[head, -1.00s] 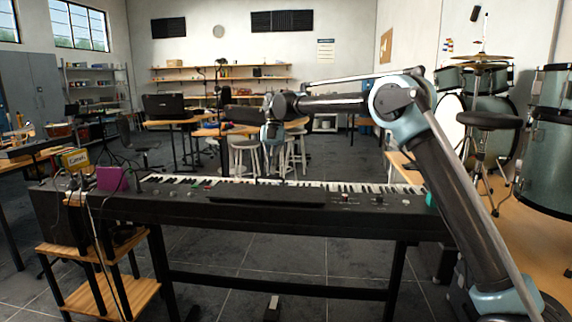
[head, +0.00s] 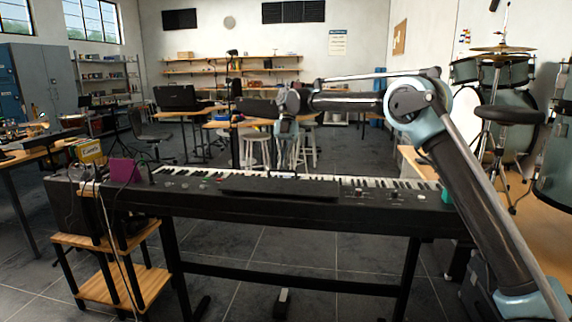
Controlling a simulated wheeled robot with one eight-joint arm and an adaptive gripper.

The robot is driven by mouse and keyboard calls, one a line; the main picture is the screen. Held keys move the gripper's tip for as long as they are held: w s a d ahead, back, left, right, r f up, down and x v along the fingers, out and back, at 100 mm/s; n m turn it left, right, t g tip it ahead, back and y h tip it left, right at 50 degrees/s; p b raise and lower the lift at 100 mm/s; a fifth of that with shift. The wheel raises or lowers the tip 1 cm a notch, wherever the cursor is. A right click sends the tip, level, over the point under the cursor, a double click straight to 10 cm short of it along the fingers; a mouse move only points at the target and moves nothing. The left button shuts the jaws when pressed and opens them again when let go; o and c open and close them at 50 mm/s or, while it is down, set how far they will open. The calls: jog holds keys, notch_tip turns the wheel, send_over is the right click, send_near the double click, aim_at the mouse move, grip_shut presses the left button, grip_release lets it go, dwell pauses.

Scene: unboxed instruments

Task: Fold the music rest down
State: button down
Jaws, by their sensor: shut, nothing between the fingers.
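The music rest (head: 280,189) is a long, dark panel on top of the black keyboard (head: 190,203), in the middle of its control panel. It looks flat or nearly flat; its exact tilt is hard to tell. My gripper (head: 284,160) hangs down from my arm over the far side of the keyboard, above the white keys and just behind the rest. Its fingers are shut and empty. They are small and dark here, and I cannot tell whether they touch anything.
The keyboard stands on a black frame. At its left is a wooden shelf stand (head: 145,288) with a purple box (head: 124,171) and cables. A drum kit (head: 508,105) stands at the right. Stools and desks are behind. The tiled floor in front is mostly open.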

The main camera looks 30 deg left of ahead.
jog(key=w+a+r, duration=0.2)
jog(key=w+a, duration=0.1)
jog(key=w, duration=0.5)
jog(key=shift+w+a, duration=0.25)
jog(key=shift+a, duration=0.05)
dwell(0.3)
jog(key=shift+r, duration=0.1)
